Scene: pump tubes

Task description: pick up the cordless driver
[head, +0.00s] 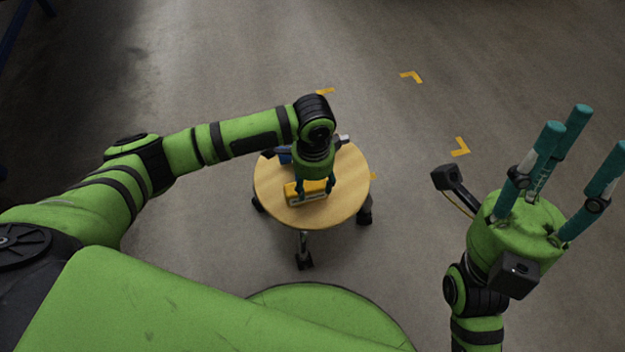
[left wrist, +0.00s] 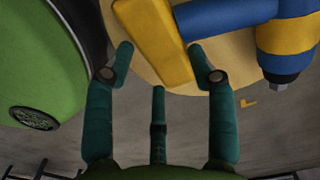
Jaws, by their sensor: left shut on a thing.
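The cordless driver (head: 305,192) is yellow and blue and lies on or just above a small round wooden table. My left gripper (head: 316,190) reaches down over it and is shut on it, partly hiding it. In the left wrist view my left gripper (left wrist: 160,55) has its fingers at the yellow base (left wrist: 165,45) of the driver. The blue handle (left wrist: 225,18) runs right to the yellow and blue body with a dark tip (left wrist: 285,82). I cannot tell whether it is clear of the tabletop. My right gripper (head: 565,165) is open and empty, fingers spread upward at the right.
The round wooden table (head: 345,205) stands on dark wheeled legs, with a bare top at its right and front. Yellow corner marks (head: 411,76) lie on the grey floor (head: 450,50). The floor around the table looks clear.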

